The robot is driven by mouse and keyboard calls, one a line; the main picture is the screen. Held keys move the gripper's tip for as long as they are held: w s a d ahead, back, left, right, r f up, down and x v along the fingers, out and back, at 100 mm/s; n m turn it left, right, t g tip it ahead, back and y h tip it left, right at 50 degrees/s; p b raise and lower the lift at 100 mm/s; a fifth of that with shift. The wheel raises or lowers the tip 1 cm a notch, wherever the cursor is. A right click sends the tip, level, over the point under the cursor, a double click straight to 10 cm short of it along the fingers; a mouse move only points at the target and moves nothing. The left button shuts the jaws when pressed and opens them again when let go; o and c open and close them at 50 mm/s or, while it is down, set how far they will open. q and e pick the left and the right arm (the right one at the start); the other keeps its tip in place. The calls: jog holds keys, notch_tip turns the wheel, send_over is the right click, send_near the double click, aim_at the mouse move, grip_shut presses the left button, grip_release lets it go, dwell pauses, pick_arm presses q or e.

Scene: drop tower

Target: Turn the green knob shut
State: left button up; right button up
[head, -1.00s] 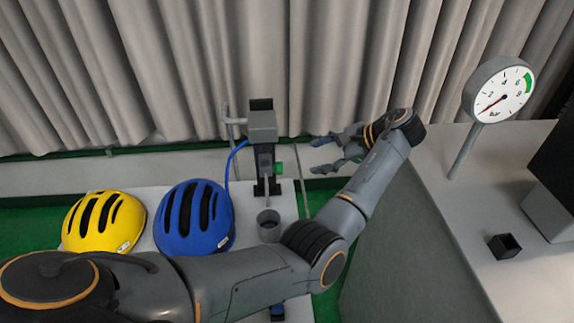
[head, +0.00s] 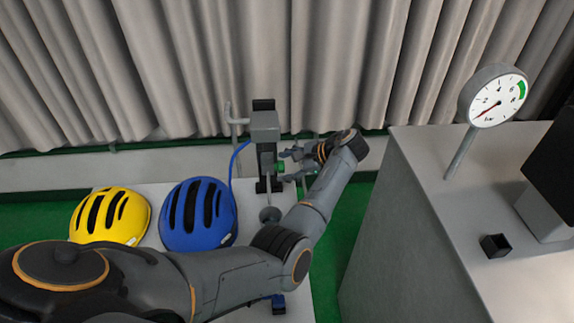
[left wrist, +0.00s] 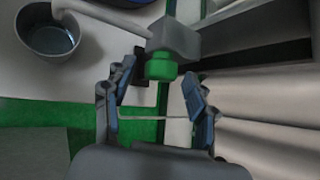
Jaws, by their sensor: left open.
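The green knob (head: 280,168) sits on the right side of a grey valve block on an upright post (head: 266,150). In the left wrist view the green knob (left wrist: 161,66) shows at the end of the grey block (left wrist: 172,38). My left gripper (head: 288,166) is open, its fingers pointing left at the knob. In the left wrist view its two fingers (left wrist: 158,90) stand apart on either side, with the knob just beyond or between their tips; I cannot tell whether they touch it. My right gripper is not in view.
A yellow helmet (head: 110,216) and a blue helmet (head: 198,214) lie on the white board, left of the post. A metal cup (left wrist: 50,35) stands near the post. A gauge (head: 494,98) and a small black box (head: 495,246) are on the grey cabinet at right.

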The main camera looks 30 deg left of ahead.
pick_arm(q)
jog(key=c, duration=1.1)
jog(key=shift+c, duration=0.2)
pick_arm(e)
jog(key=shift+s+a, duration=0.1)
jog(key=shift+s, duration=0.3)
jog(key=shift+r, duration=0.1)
pick_arm(q)
jog(key=n+t+y+b, duration=0.1)
jog(key=y, duration=0.1)
jog(key=n+t+y, duration=0.2)
jog(key=shift+s+d+f+b, duration=0.15)
jog(key=shift+f+b, duration=0.2)
jog(key=shift+b, duration=0.05)
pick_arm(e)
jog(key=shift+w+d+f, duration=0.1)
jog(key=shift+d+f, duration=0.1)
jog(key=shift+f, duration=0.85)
pick_arm(q)
jog(key=shift+r, duration=0.1)
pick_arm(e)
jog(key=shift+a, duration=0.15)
